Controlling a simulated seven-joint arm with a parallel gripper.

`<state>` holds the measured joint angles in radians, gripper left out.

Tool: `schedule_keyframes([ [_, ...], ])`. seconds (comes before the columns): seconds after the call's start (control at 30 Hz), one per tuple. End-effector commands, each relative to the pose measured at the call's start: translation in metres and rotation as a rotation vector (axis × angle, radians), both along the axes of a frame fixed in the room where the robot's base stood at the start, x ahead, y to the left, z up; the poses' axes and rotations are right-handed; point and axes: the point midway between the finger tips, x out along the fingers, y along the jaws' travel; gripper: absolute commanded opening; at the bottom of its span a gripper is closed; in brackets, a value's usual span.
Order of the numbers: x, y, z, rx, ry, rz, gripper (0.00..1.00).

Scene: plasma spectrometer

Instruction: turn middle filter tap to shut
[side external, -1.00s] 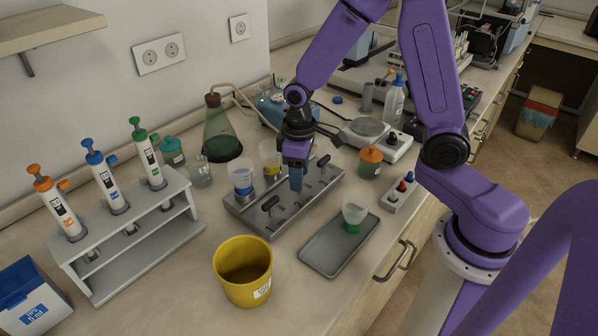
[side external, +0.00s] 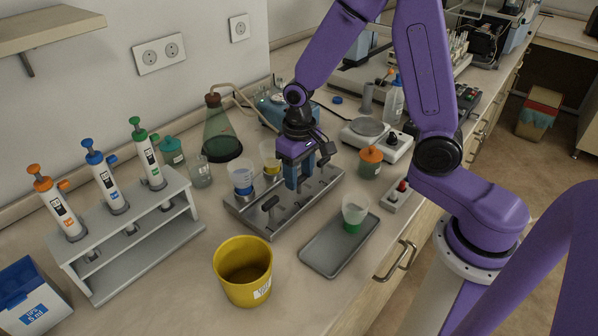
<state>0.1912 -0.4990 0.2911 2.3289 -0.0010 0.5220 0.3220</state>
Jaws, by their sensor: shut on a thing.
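The grey filter manifold (side external: 262,225) stands on the bench with a row of black-handled taps on it. The front tap (side external: 270,203) is in plain view. My gripper (side external: 299,180) points down over the middle of the manifold, its blue fingers low at the middle tap. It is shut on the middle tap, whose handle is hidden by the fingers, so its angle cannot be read. A blue-banded filter cup (side external: 241,178) stands at the left of the manifold, and a yellow-banded cup (side external: 270,160) stands behind it, partly covered by my gripper.
A grey tray (side external: 325,258) with a green-based cup (side external: 354,214) lies in front of the manifold. A yellow bucket (side external: 243,272) stands front left. An orange-capped bottle (side external: 370,164) is at the right, a flask (side external: 221,140) behind. A pipette rack (side external: 130,250) stands left.

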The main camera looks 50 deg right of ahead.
Motion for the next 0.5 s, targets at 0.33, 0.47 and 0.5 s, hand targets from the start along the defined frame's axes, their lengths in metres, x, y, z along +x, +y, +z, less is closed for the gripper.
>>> schedule_keyframes([
  [0.33, 0.0005, 0.0000, 0.0008, 0.002, -0.001, -0.006, 0.62],
  [0.47, 0.0004, 0.0000, 0.0005, 0.001, -0.001, -0.005, 0.74],
  [0.5, 0.0003, 0.0000, 0.0005, 0.001, -0.001, -0.004, 0.74],
])
